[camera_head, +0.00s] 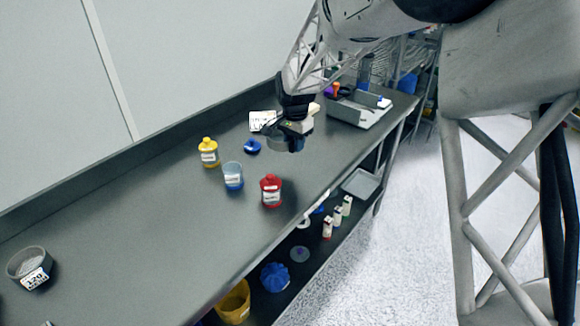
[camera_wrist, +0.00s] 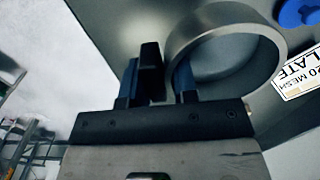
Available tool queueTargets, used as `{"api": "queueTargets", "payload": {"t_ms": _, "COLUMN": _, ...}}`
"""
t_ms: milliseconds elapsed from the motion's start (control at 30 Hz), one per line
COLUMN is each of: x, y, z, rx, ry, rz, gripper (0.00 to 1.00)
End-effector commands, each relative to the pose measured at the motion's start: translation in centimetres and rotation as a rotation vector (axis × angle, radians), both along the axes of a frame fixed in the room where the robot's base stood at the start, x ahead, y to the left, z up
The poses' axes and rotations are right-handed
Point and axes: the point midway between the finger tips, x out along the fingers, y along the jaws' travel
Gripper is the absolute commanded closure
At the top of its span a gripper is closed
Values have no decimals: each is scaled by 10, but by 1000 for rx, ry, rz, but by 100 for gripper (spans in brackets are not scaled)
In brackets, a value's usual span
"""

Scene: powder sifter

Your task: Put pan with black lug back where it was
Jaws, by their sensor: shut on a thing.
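The pan (camera_wrist: 262,62) is a round grey ring-shaped vessel in the wrist view. A dark upright block (camera_wrist: 150,68) between the fingers appears to be the black lug. In the head view the grey pan (camera_head: 277,143) hangs beside my gripper (camera_head: 292,143), over the far part of the bench and partly hidden by the fingers. A white label plate (camera_head: 262,121), reading "20 MESH PLATE" in part in the wrist view (camera_wrist: 300,75), lies close by.
A blue object (camera_head: 252,146), yellow jar (camera_head: 209,153), blue-filled cup (camera_head: 232,177) and red jar (camera_head: 271,191) stand on the bench. A labelled grey sieve (camera_head: 30,268) is at near left. A grey tray (camera_head: 352,112) is at the far end. The bench between sieve and jars is clear.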

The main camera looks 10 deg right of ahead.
Motion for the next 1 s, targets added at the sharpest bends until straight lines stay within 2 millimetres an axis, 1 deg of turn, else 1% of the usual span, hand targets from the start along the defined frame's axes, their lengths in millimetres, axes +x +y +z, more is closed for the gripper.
{"api": "queueTargets", "payload": {"t_ms": 200, "x": -1, "y": 0, "z": -31, "rx": -1, "ry": 4, "rz": 0, "gripper": 99}}
{"api": "queueTargets", "payload": {"t_ms": 400, "x": 0, "y": 0, "z": -50, "rx": 0, "ry": 1, "rz": 0, "gripper": 99}}
{"api": "queueTargets", "payload": {"t_ms": 800, "x": 0, "y": 0, "z": -53, "rx": 0, "ry": 1, "rz": 0, "gripper": 99}}
{"api": "queueTargets", "payload": {"t_ms": 867, "x": 0, "y": 0, "z": -56, "rx": -1, "ry": 2, "rz": 0, "gripper": 99}}
{"api": "queueTargets", "payload": {"t_ms": 1000, "x": 0, "y": 0, "z": -69, "rx": -1, "ry": 2, "rz": 0, "gripper": 99}}
